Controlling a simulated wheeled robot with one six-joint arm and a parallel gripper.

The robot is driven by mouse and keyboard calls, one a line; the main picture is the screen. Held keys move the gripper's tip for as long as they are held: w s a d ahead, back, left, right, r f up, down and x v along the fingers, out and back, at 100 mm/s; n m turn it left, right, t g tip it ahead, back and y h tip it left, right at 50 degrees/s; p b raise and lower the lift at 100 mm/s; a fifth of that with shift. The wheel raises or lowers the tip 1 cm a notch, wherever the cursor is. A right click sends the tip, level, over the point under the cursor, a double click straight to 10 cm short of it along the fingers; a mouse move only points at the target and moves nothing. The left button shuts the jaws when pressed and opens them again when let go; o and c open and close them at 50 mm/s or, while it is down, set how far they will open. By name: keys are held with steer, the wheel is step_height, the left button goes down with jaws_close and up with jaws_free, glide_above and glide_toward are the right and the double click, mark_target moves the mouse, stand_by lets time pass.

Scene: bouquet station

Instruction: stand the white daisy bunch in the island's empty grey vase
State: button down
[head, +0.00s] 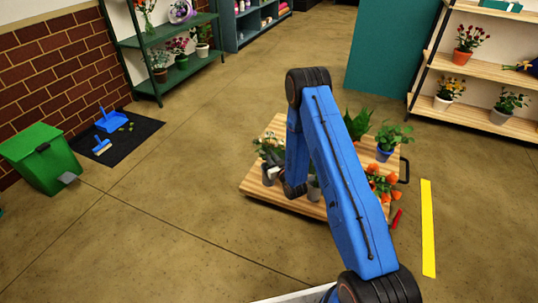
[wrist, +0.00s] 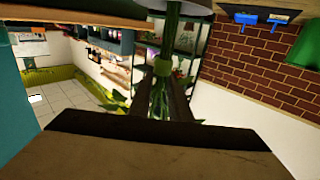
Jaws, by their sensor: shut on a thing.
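The white daisy bunch (head: 268,147) is at the left side of the wooden island, with white blooms and green leaves. My gripper (head: 273,169) is at its stems, low over the island's left part. In the wrist view my gripper (wrist: 164,103) is shut on the green stems (wrist: 168,40), which have a light green tie. The stems run to a pale grey rounded thing at the top edge, perhaps a vase (wrist: 190,5); I cannot tell whether they are inside it.
The wooden island (head: 300,206) also bears orange flowers (head: 381,184), a plant in a blue pot (head: 385,150) and a leafy plant (head: 357,124). A green bin (head: 42,158) and a dark mat (head: 135,133) are at the left. Open floor lies between.

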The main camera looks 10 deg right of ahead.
steer(key=shift+f, duration=0.55)
stand_by(0.8)
steer(key=c, duration=1.6)
jaws_free()
steer(key=shift+o, duration=0.2)
steer(key=v, duration=1.7)
steer(key=shift+s, duration=0.2)
